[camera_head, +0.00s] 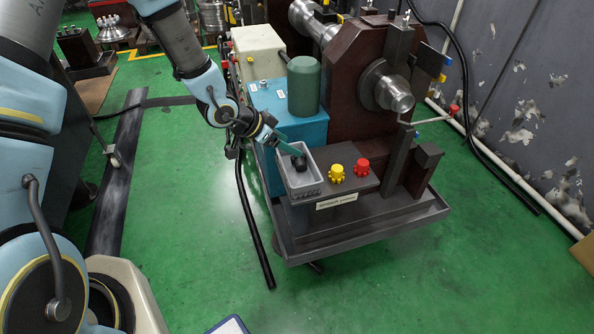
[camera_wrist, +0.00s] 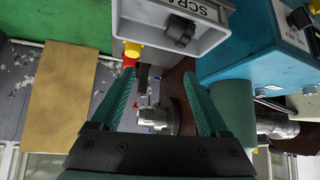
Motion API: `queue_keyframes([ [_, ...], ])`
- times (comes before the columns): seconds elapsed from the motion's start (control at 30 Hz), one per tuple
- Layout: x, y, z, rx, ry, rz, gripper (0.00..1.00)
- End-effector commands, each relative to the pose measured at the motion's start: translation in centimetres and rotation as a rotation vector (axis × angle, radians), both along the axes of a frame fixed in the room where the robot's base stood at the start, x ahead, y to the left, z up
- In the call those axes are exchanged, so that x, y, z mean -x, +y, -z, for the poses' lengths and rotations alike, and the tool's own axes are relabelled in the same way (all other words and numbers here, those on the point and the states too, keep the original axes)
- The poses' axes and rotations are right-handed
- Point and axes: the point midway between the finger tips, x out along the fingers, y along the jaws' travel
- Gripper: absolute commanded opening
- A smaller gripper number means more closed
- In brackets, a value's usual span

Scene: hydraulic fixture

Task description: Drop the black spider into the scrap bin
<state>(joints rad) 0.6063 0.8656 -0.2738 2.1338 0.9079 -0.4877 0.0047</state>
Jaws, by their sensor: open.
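The grey scrap bin (camera_head: 307,190) stands at the left front of the fixture. In the wrist view the bin (camera_wrist: 218,36) is at the top, with a partly cut-off label starting "SCRA". The black spider (camera_head: 298,161) is inside the bin, and it also shows there in the wrist view (camera_wrist: 180,33). My gripper (camera_head: 289,149) is just above the bin's back left edge. In the wrist view its green fingers (camera_wrist: 159,76) are apart with nothing held between them.
A yellow spider (camera_head: 336,173) and a red spider (camera_head: 361,167) sit on the dark ledge right of the bin. A green cylinder (camera_head: 304,86) on a teal block rises behind the bin. A shaft (camera_head: 395,95) juts from the brown housing. Green floor (camera_head: 180,230) is clear at left.

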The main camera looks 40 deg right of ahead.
Motion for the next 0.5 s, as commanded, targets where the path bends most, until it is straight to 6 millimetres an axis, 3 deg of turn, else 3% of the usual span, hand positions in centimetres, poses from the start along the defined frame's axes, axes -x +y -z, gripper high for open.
queue_keyframes([
  [0.23, -0.5, 3.2, -3.5, 0.001, -0.002, -0.003, 0.78],
  [0.5, -0.5, 4.6, -4.9, 0.0, 0.001, -0.001, 0.78],
])
